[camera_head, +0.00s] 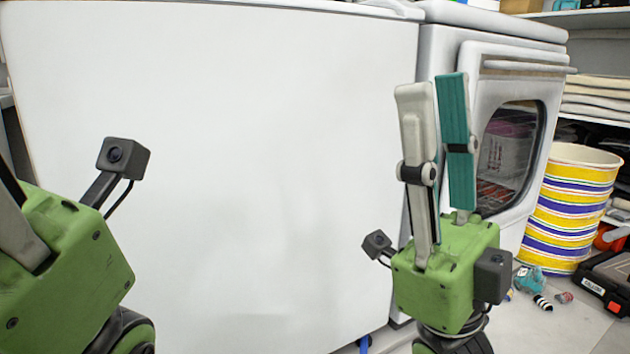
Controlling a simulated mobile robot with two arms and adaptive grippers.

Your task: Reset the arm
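My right gripper (434,86) stands upright at the right of centre in the head view. Its two fingers point up, one showing its pale back and the other its teal pad. A gap shows between them, so it is open, and nothing is held there. My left gripper (65,250) is at the lower left, with its green body and small camera in view. Its fingers run out of the left edge, so their opening and anything between them are hidden.
A large white appliance panel (220,160) fills the background behind both grippers. An appliance with a dark window (510,150) stands behind the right gripper. A striped bucket (567,212), small toys (530,280) and a black case (608,280) sit on the floor at right.

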